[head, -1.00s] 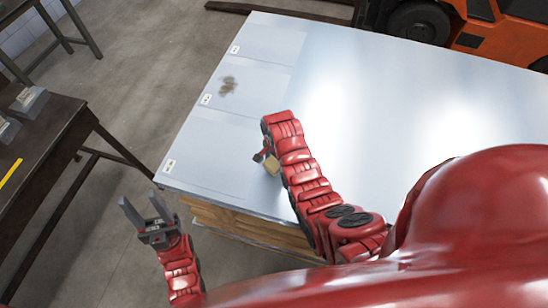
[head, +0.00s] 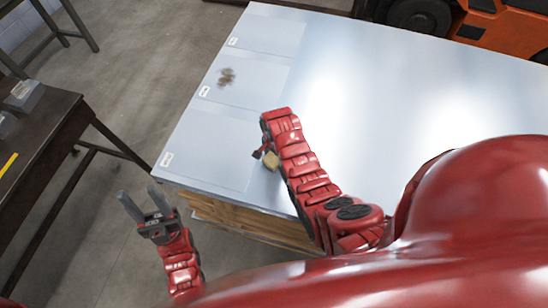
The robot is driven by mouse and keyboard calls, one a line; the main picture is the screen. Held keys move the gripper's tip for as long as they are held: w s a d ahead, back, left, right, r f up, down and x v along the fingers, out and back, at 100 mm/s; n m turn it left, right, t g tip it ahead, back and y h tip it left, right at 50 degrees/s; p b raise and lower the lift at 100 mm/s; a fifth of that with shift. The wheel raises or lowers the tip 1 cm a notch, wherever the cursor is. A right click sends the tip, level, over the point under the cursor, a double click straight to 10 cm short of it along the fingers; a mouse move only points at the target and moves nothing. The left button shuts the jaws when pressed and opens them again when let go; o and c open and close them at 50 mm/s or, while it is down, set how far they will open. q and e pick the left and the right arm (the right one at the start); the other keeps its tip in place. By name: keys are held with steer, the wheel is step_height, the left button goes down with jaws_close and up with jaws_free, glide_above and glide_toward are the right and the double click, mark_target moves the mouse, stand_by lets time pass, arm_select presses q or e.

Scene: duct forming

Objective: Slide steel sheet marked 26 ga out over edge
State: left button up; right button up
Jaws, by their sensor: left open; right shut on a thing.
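Three pale steel sheets lie side by side on the large pallet stack: a near one (head: 215,145), a middle one (head: 245,82) with a brown stain, and a far one (head: 268,33). Each has a small white label near its left edge; the print is too small to read, so I cannot tell which is 26 ga. Whether the block touches the sheet is unclear. My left gripper (head: 143,200) is open and empty, off the stack's near left corner.
The sheets lie on a wider shiny metal surface (head: 400,110) over a wooden base (head: 240,222). A dark bench (head: 45,140) with grey blocks stands at the left. An orange forklift (head: 500,30) is behind. Concrete floor is clear between bench and stack.

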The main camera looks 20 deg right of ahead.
steer(key=shift+f+b, duration=0.35)
steer(key=shift+f, duration=0.25)
steer(key=shift+w+a+r+b, duration=0.2)
steer(key=shift+w+a+b, duration=0.5)
steer(key=shift+a, duration=0.35)
steer(key=shift+w+a, duration=0.1)
steer(key=shift+w+a+f+b, duration=0.25)
steer(key=shift+w+a+b, duration=0.15)
steer(key=shift+a+b, duration=0.3)
steer(key=shift+w+a+r, duration=0.1)
steer(key=shift+w+a, duration=0.1)
steer(key=shift+a, duration=0.05)
